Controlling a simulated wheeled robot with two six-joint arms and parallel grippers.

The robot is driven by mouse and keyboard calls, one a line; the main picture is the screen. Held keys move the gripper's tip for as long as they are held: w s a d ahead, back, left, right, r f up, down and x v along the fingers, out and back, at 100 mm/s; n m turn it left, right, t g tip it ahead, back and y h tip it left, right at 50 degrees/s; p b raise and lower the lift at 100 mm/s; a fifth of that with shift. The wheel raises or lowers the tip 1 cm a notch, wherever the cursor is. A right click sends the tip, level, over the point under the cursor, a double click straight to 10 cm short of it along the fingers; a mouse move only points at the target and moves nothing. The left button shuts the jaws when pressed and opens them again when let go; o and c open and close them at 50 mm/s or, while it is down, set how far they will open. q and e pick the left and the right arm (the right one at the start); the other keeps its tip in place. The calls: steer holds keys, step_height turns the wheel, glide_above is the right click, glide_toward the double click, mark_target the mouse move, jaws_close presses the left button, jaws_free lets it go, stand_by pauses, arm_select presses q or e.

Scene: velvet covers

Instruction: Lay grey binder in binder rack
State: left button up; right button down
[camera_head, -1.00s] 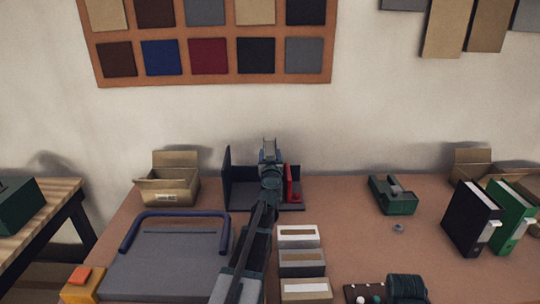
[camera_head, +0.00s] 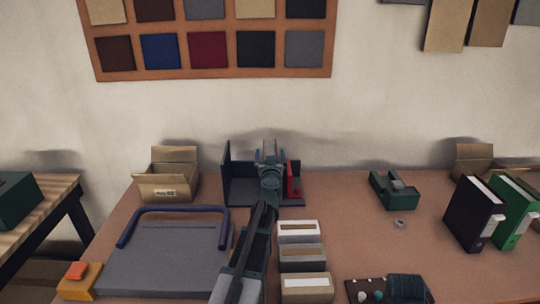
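The binder rack (camera_head: 227,170) is a dark open holder at the back of the table, left of centre. A red item (camera_head: 294,180) stands at its right end. My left arm reaches over the table to the rack, and my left gripper (camera_head: 270,156) is over its back part. The fingers look spread apart. A small grey piece shows between or behind them, and I cannot tell whether it is the grey binder. The arm hides the middle of the rack. No other grey binder is clearly visible. My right gripper is out of view.
Black (camera_head: 474,214) and green (camera_head: 513,212) binders stand at the right. The table right of centre is fairly clear.

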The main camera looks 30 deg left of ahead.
arm_select(q)
steer(key=shift+s, duration=0.1)
steer(key=v, duration=1.3)
steer(key=shift+s+d, duration=0.2)
steer(key=shift+s, duration=0.1)
